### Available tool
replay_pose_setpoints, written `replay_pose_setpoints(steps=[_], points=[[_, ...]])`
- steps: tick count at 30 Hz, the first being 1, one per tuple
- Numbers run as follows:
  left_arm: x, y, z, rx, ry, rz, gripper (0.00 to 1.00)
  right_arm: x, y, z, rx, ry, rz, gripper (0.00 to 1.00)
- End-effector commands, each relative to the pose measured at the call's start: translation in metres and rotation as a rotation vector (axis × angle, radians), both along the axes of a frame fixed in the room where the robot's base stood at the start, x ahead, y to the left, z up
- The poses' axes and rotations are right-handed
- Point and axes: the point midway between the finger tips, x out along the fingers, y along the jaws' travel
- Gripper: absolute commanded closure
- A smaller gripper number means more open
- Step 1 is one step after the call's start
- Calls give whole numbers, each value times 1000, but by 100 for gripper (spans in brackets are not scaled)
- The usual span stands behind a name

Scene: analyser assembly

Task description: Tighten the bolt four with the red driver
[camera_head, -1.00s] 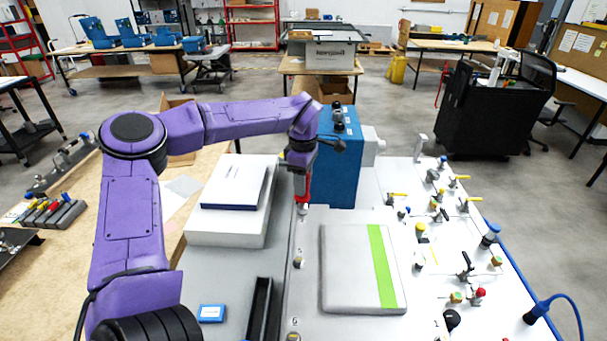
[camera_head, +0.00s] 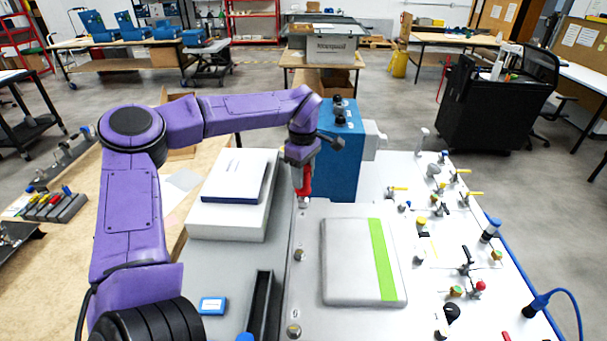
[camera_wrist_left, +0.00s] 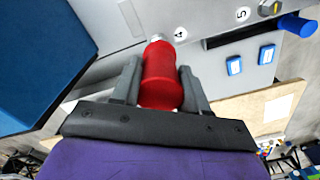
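My left gripper (camera_head: 302,172) is shut on the red driver (camera_head: 305,182), which points down at the far left edge of the light grey plate. In the left wrist view the red driver (camera_wrist_left: 163,78) sits between the two fingers of my left gripper (camera_wrist_left: 160,80). A metal end at bolt four (camera_wrist_left: 157,39) shows beyond the driver, beside the label "4". I cannot tell how deep the bolt sits. Bolt five (camera_head: 299,254) stands nearer along the same edge. My right gripper is not in view.
A blue box (camera_head: 340,165) stands just behind and right of the driver. White boxes with a book (camera_head: 233,181) lie to its left. A grey pad with a green stripe (camera_head: 345,262) is on the right. Several valves and fittings stand beyond it. A black tray (camera_head: 262,300) lies in front.

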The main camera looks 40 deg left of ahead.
Motion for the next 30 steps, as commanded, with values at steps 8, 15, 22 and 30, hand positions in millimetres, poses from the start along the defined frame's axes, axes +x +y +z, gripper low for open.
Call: replay_pose_setpoints(steps=[8, 15, 22, 30], points=[[0, 0, 2, 0, -1, 0, 100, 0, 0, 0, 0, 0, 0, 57], [1, 0, 19, 2, -7, 0, 100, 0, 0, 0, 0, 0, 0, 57], [1, 0, 32, 2, -6, -1, 100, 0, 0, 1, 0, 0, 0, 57], [1, 0, 47, 2, -4, 0, 100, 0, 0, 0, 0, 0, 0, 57]])
